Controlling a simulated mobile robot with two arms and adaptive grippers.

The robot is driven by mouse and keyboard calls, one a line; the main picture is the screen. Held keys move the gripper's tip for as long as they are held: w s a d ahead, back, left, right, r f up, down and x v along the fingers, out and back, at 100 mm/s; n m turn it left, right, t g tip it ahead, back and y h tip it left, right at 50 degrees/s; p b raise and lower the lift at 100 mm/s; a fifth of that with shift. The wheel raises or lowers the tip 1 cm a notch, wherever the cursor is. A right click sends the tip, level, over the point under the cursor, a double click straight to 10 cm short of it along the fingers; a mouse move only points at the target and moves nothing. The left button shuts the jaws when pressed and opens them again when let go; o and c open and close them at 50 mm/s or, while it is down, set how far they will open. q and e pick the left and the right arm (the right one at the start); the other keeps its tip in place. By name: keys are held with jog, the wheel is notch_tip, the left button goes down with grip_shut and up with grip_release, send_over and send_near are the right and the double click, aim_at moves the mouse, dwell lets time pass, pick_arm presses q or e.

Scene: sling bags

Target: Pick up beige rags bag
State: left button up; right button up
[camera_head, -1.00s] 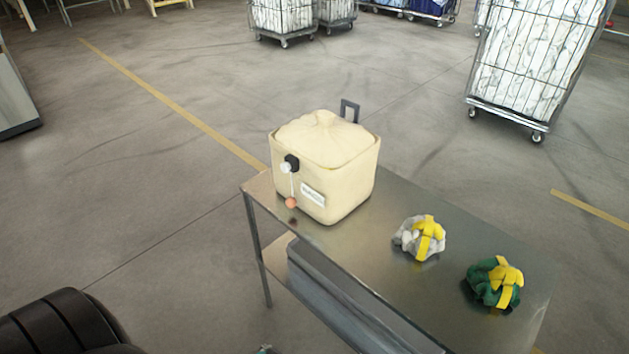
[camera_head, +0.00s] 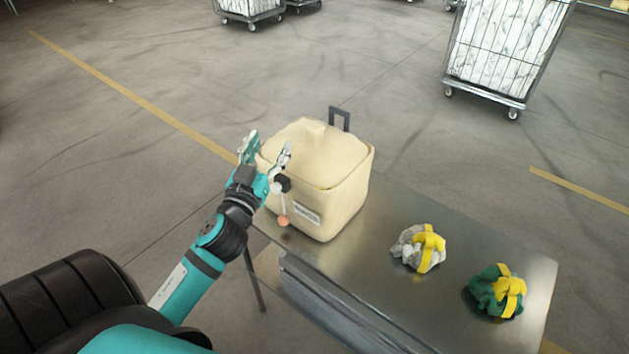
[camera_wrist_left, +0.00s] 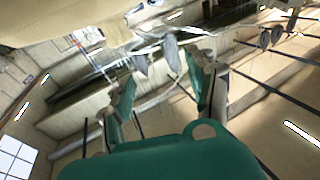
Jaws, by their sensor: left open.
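My right gripper is not in view.
A grey bundle with a yellow band (camera_head: 412,250) and a green bundle with a yellow band (camera_head: 487,295) lie on the table to the right. A wire cage cart (camera_head: 508,45) stands behind on the floor. The floor left of the table is clear.

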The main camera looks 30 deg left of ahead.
pick_arm(q)
notch_tip(320, 180, up, 10)
jog(key=w+d+m+t+h, duration=0.2)
jog(key=m+t+h, duration=0.1)
jog(key=m+h, duration=0.75)
jog(key=s+a+f+n+g+h, duration=0.1)
jog(key=s+a+f+n+g, duration=0.1)
jog(key=a+f+g, duration=0.6)
jog(key=w+d+f+p, duration=0.2)
jog(key=w+d, duration=0.2)
jog(key=w, duration=0.3)
jog(key=w+d+f+g+p, duration=0.1)
jog(key=w+d+f+p, duration=0.1)
jog(key=w+d, duration=0.2)
jog(key=w, duration=0.3)
jog(key=shift+f+g, duration=0.2)
jog(key=shift+g, duration=0.1)
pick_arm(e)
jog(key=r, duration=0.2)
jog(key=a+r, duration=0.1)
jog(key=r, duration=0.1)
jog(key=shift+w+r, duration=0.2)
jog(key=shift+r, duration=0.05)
pick_arm(q)
jog(key=c, duration=0.4)
grip_shut()
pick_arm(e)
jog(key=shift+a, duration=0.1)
